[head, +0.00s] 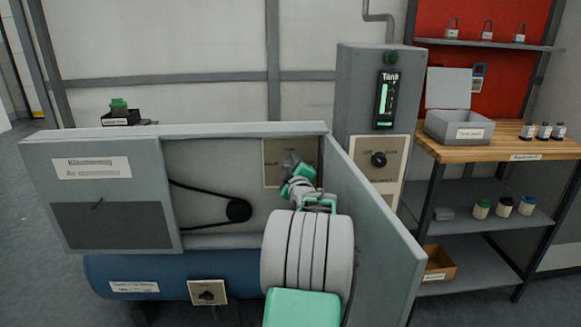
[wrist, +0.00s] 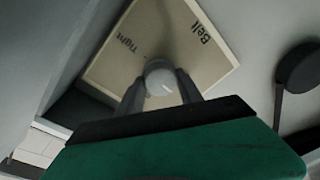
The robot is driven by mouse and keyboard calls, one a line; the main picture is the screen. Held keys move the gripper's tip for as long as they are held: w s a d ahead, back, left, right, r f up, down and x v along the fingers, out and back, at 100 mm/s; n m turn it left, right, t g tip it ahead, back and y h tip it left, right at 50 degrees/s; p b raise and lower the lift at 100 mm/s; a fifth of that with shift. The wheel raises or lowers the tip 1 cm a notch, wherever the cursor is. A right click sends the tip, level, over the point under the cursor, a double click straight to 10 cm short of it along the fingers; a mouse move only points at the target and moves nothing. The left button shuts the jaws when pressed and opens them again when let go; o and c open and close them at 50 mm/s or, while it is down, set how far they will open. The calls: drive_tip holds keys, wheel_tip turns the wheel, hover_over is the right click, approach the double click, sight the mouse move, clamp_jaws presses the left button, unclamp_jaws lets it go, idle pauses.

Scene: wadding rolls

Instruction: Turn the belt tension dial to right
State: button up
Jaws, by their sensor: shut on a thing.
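The belt tension dial (wrist: 160,82) is a round grey knob with a pale pointer line, on a beige plate (wrist: 205,62) reading "Belt" and "Tight". In the wrist view the fingers of my gripper (wrist: 160,88) close on the knob from both sides. The wrist view is rolled, so the plate looks tilted. In the head view the plate (head: 273,172) sits inside the open grey cabinet (head: 215,170), at its right end. My gripper (head: 292,162) reaches in there and hides the knob.
The cabinet's open door (head: 372,230) stands close to the right of my arm. A black belt pulley (head: 238,211) is left of the plate. Below are a blue tank (head: 120,270) and another dial (head: 207,293). A grey box with a dial (head: 378,159) and a shelved bench (head: 500,150) stand right.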

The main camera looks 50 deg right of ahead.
drive_tip(key=shift+s+f+m+b, duration=0.1)
drive_tip(key=shift+f+m+b, duration=0.05)
drive_tip(key=shift+m+b, duration=0.3)
drive_tip(key=m+b, duration=0.2)
drive_tip(key=shift+m+b, duration=0.35)
drive_tip(key=shift+b, duration=0.05)
drive_tip(key=m+b, duration=0.2)
drive_tip(key=m, duration=0.2)
drive_tip(key=shift+m+h+b, duration=0.3)
drive_tip(key=shift+h+b, duration=0.05)
drive_tip(key=shift+h, duration=0.05)
drive_tip(key=m+b, duration=0.1)
drive_tip(key=m, duration=0.4)
drive_tip(key=shift+h+b, duration=0.3)
drive_tip(key=m, duration=0.2)
drive_tip(key=m+b, duration=0.1)
drive_tip(key=m, duration=0.2)
drive_tip(key=shift+g+h, duration=0.3)
drive_tip(key=shift+h, duration=0.1)
drive_tip(key=shift+m, duration=0.5)
drive_tip(key=shift+r, duration=0.2)
drive_tip(key=o, duration=1.3)
drive_tip(key=shift+f, duration=0.15)
drive_tip(key=shift+o, duration=0.2)
